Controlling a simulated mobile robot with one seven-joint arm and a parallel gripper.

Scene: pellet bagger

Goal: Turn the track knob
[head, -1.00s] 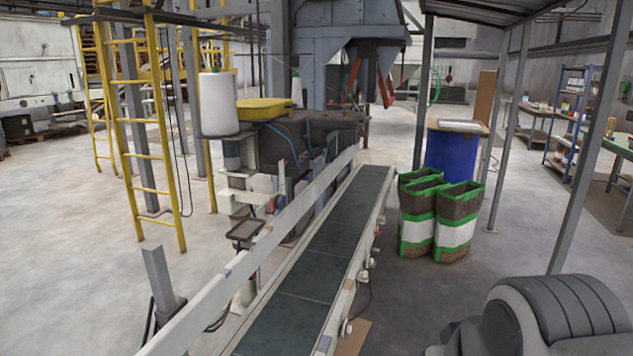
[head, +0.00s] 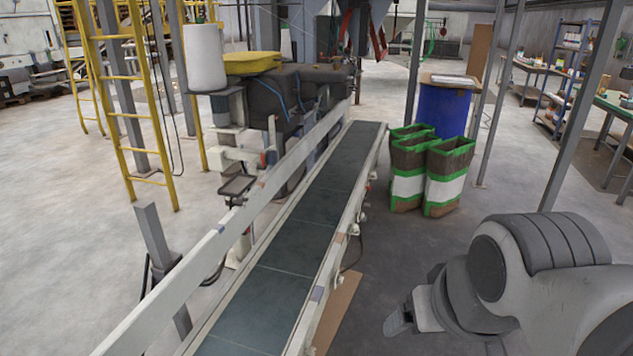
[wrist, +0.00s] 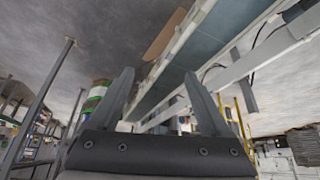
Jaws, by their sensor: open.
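The conveyor (head: 309,205) runs away from me up the middle of the head view. Several small round fittings (head: 356,229) sit along its right side rail; I cannot tell which of them is the track knob. In the wrist view the conveyor (wrist: 190,62) shows tilted beyond the fingers. My gripper (wrist: 163,100) is open, with nothing between its two fingers. It is apart from the conveyor. In the head view my arm is at the lower right, to the right of the conveyor.
Green-edged brown and white bags (head: 446,180) stand right of the conveyor, in front of a blue drum (head: 443,110). A grey post (head: 572,120) rises at the right. A flat brown piece (head: 337,310) lies on the floor beside the conveyor. Floor between the bags and my arm is clear.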

